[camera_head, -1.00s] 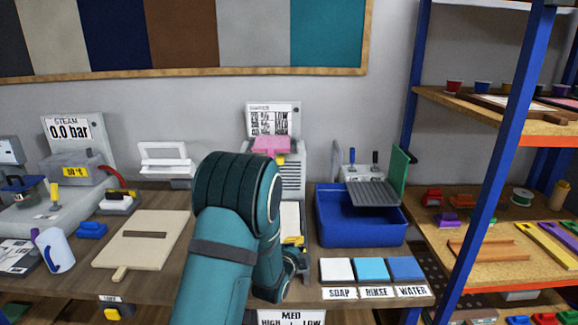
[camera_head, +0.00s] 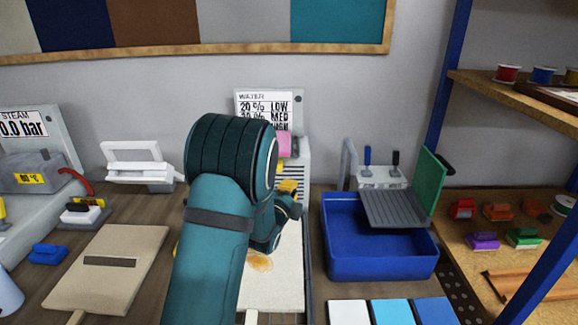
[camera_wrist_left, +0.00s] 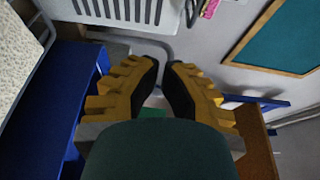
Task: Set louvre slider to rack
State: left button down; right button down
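A grey louvred unit (camera_head: 304,168) stands at the back of the bench, partly hidden by my left arm. The right gripper is out of view.
A blue tub (camera_head: 378,255) with a grey ribbed rack (camera_head: 393,207) and a green panel (camera_head: 431,185) stands right of the unit. A beige board (camera_head: 105,285) lies left. A blue-posted shelf (camera_head: 510,99) is at right.

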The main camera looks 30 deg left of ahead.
pick_arm(q)
jog(key=shift+s+d+r, duration=0.1)
jog(key=shift+s+r, duration=0.05)
jog(key=x, duration=0.9)
jog(key=shift+w, duration=0.3)
jog(key=a, duration=0.1)
jog(key=s+a, duration=0.1)
jog(key=shift+a, duration=0.4)
jog(key=shift+s+a, duration=0.3)
jog(key=shift+a, duration=0.15)
jog(key=s+a+b, duration=0.4)
jog(key=s+a, duration=0.2)
jog(key=a, duration=0.4)
jog(key=shift+s+a+b, duration=0.3)
jog(key=shift+a+b, duration=0.05)
